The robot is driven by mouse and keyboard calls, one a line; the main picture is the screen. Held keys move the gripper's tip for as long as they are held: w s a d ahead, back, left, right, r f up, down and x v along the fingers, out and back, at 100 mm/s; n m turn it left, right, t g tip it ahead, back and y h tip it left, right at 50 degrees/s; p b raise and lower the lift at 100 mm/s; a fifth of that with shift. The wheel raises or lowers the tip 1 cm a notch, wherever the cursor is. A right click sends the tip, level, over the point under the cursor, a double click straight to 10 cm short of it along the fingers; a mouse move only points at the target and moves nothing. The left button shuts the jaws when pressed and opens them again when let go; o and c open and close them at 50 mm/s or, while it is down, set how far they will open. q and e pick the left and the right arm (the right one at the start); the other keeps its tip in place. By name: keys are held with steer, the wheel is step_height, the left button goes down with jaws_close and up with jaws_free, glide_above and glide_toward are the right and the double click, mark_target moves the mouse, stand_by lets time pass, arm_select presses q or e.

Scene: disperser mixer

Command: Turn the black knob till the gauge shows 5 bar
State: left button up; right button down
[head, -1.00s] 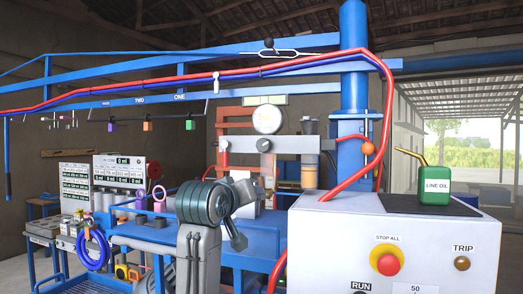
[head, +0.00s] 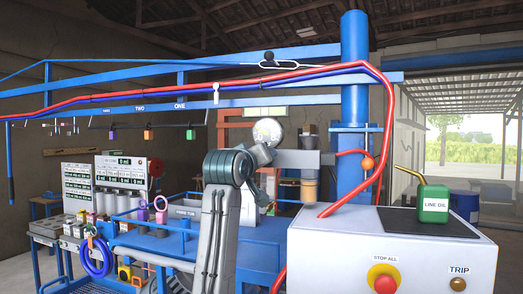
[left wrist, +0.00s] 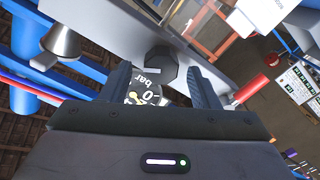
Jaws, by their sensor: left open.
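The black knob (left wrist: 161,66) shows in the left wrist view as a dark many-sided knob on a grey bar, between the fingertips as seen. My left gripper (left wrist: 157,70) is open, with one finger on each side of it; I cannot tell whether they touch. The round white gauge (head: 268,130) stands above the knob in the head view, too small to read. In the left wrist view the gauge face (left wrist: 148,90) is partly hidden by my gripper, with "bar" and a 0 visible. The head view shows my left arm in front of the knob area. My right gripper is not in view.
A white cabinet (head: 335,250) with a red stop button (head: 384,279) and a green oil can (head: 433,205) stands at the right. A blue post (head: 354,100) and red hose rise behind it. A red-tipped handle (left wrist: 250,88) is beside the right finger in the wrist view.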

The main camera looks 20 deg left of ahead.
arm_select(q)
steer(key=shift+w+f, duration=0.1)
steer(key=shift+w, duration=0.65)
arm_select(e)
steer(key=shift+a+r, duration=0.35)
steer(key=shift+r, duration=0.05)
arm_select(q)
steer(key=c, duration=1)
steer(key=shift+o, duration=0.2)
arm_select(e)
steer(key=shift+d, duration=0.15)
